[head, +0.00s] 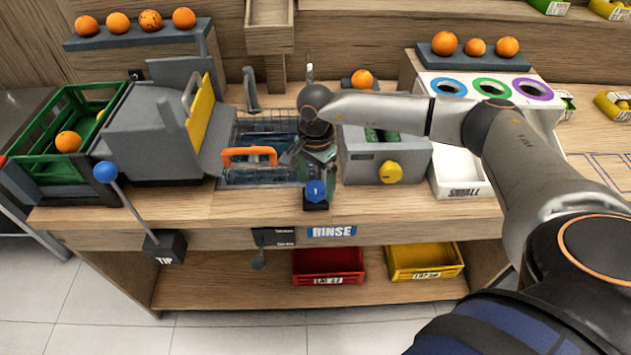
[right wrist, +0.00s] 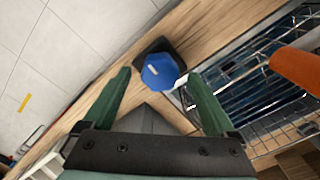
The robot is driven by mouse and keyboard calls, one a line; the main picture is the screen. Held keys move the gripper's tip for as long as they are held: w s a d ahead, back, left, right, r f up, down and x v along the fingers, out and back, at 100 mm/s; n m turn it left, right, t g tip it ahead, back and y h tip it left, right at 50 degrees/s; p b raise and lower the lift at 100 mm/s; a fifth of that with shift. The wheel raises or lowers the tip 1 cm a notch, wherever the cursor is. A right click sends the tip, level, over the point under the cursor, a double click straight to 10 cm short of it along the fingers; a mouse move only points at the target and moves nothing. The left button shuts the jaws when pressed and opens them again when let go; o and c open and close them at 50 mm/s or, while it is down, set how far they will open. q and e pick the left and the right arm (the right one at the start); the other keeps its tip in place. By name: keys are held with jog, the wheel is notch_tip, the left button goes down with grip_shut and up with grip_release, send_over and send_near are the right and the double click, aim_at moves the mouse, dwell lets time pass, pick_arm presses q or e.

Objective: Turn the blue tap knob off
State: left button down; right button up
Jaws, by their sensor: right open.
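The blue tap knob (head: 316,191) sits on a small black base at the counter's front edge, just above the RINSE label. In the right wrist view the blue knob (right wrist: 160,71) shows a pale mark on its face. My right gripper (head: 318,172) is right behind and above the knob in the head view. In the right wrist view its two green fingers are apart, and the knob appears between and slightly beyond the fingertips of the gripper (right wrist: 158,77). I see no contact. My left gripper is not in view.
Left of the knob is a sink with a wire basket and an orange handle (head: 249,156). A grey box with a yellow knob (head: 391,172) stands to the right. A TIP lever with a blue ball (head: 105,172) rises at the left front. A green crate (head: 40,165) is far left.

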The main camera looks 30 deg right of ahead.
jog(key=shift+f, duration=0.6)
jog(key=c, duration=1.4)
jog(key=shift+o, duration=0.2)
